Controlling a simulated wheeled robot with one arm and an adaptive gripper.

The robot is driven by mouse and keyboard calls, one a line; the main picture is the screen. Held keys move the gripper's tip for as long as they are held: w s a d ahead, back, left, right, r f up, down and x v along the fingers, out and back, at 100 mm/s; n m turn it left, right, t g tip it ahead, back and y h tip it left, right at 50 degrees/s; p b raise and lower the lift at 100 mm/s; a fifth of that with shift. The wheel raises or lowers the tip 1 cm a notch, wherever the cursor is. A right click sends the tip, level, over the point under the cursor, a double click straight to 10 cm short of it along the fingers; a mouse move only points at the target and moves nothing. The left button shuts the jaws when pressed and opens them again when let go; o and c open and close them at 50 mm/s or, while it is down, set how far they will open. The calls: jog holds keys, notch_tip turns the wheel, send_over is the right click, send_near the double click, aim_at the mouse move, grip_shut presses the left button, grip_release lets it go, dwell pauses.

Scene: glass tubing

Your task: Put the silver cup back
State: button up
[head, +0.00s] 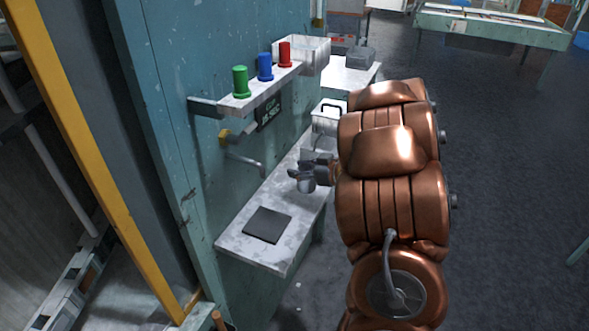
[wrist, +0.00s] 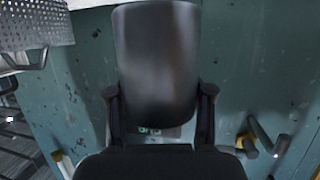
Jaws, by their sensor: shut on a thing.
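The silver cup (wrist: 157,55) fills the upper middle of the wrist view, between the two dark fingers of my gripper (wrist: 159,92). My gripper (head: 309,173) is shut on it. In the head view the cup (head: 306,185) is small and shiny at the tip of my gripper, in front of my copper arm. It appears held above the narrow white counter (head: 245,235), near its right edge; the exact height is hard to tell. A dark square mat (head: 267,225) lies bare on the near part of the counter.
A wall shelf (head: 238,102) bears a green (head: 240,82), a blue (head: 265,67) and a red cylinder (head: 285,55), with a pale basket (head: 312,55) beyond. A grey pipe spout (head: 247,160) juts from the teal wall over the counter. A white box (head: 328,118) stands farther back. Open floor lies right.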

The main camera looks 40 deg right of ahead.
jog(key=shift+w+d+f+p, duration=0.1)
jog(key=shift+w+d+p, duration=0.15)
jog(key=shift+w, duration=0.85)
jog(key=shift+w+d+p, duration=0.2)
jog(key=shift+w+d, duration=0.05)
jog(key=shift+w, duration=0.8)
jog(key=shift+s+f+p, duration=0.1)
jog(key=shift+f+p, duration=0.2)
jog(key=shift+f, duration=1.5)
jog(key=shift+f, duration=0.1)
jog(key=o, duration=1.4)
